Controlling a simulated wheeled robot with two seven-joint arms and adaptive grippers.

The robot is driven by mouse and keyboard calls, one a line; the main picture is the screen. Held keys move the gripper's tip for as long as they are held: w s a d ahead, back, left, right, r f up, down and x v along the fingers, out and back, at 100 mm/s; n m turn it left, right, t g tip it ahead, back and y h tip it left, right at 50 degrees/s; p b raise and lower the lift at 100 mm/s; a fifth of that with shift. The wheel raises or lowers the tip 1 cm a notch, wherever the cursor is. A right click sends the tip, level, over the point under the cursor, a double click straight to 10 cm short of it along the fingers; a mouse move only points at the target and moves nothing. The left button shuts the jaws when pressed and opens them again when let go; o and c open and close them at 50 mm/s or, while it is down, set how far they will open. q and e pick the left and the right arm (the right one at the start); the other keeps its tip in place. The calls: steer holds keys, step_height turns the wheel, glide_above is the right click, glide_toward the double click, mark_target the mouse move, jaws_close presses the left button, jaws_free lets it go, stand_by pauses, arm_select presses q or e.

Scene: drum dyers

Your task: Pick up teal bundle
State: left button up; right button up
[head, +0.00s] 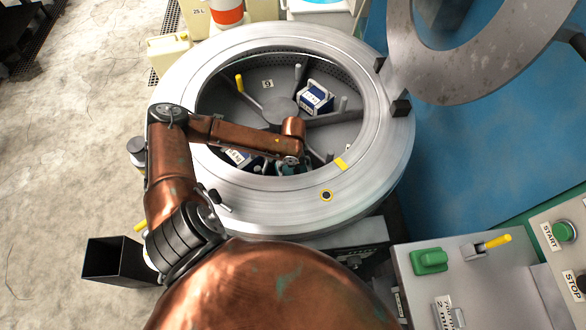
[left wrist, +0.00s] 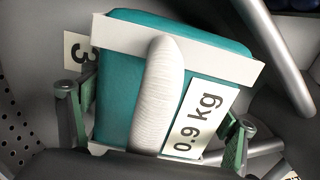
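The teal bundle (left wrist: 120,85) fills the middle of the left wrist view. It has a white band across it, a pale rounded strap down its middle and a "0.9 kg" tag. My left gripper (left wrist: 155,125) is open, with one finger on each side of the bundle. The left finger is close to the bundle's edge; a small gap seems to show at the right finger. In the head view my left gripper (head: 292,168) reaches down into the drum and mostly hides the bundle. My right gripper is not in view.
The round steel drum (head: 175,95) has inner spokes and upright pegs. A dark blue bundle (head: 315,98) lies in another compartment, and another blue one (head: 238,157) shows beneath my arm. The raised lid (head: 480,80) stands at right. A control panel (head: 465,285) is at lower right.

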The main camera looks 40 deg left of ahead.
arm_select(q)
steer(key=c, duration=1.4)
steer(key=shift+w+r, duration=0.1)
steer(key=shift+w, duration=0.05)
steer(key=shift+c, duration=0.7)
